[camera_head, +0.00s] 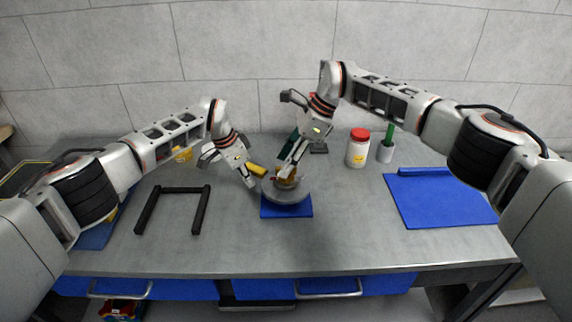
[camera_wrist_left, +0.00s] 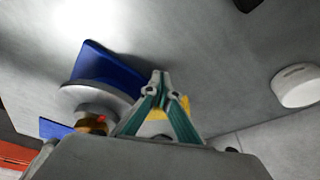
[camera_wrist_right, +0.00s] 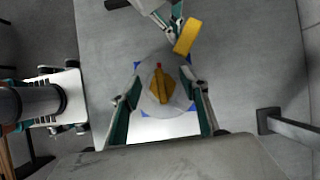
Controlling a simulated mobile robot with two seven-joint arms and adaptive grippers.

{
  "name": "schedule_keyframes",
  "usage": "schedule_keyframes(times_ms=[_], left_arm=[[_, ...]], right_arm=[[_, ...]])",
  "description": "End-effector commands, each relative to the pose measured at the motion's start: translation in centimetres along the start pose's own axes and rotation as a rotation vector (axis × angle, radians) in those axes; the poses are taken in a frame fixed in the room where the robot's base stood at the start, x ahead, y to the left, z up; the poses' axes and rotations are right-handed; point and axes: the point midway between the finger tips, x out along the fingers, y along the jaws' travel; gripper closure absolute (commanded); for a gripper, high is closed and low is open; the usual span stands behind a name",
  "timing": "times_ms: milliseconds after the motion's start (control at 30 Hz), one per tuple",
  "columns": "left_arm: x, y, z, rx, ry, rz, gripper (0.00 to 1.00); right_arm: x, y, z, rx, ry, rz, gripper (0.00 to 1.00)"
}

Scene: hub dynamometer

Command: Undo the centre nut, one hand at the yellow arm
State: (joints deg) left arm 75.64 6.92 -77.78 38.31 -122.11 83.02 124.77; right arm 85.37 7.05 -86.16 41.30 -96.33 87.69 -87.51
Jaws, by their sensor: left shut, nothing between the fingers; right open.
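The hub's round grey disc (camera_head: 287,195) sits on a blue base (camera_head: 287,211). The yellow centre nut (camera_wrist_right: 162,86) with a red mark is on top of it. The yellow arm (camera_head: 257,170) sticks out beside the disc; it also shows in the right wrist view (camera_wrist_right: 188,36). My left gripper (camera_wrist_left: 160,76) is shut and empty, its tips close beside the yellow arm; I cannot tell whether they touch. My right gripper (camera_wrist_right: 161,78) is open above the disc, its fingers on either side of the nut. In the head view my right gripper partly hides the nut.
A black U-shaped frame (camera_head: 148,212) lies left on the grey table. A red-lidded white jar (camera_head: 357,150) and a cup with a green item (camera_head: 386,150) stand behind. A blue mat (camera_head: 440,205) lies right. The table front is mostly clear.

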Motion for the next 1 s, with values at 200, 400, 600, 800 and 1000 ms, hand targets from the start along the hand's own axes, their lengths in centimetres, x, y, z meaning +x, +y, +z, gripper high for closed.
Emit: schedule_keyframes(times_ms=[200, 400, 600, 800, 1000], left_arm=[[0.0, 0.0, 0.0, 0.0, 0.0, 0.0, 1.0], [0.0, 0.0, 0.0, 0.0, 0.0, 0.0, 1.0], [0.0, 0.0, 0.0, 0.0, 0.0, 0.0, 1.0], [0.0, 0.0, 0.0, 0.0, 0.0, 0.0, 1.0], [0.0, 0.0, 0.0, 0.0, 0.0, 0.0, 1.0]], right_arm=[[-1.8, 0.0, 1.0, -0.001, 0.001, 0.0, 0.56], [-3.4, 0.0, 1.9, -0.001, 0.001, 0.0, 0.56], [-4.8, 0.0, 2.6, -0.001, 0.001, 0.0, 0.56], [-5.2, 0.1, 2.8, 0.001, 0.001, 0.002, 0.56], [-5.2, 0.1, 2.8, 0.0, 0.001, 0.002, 0.56]])
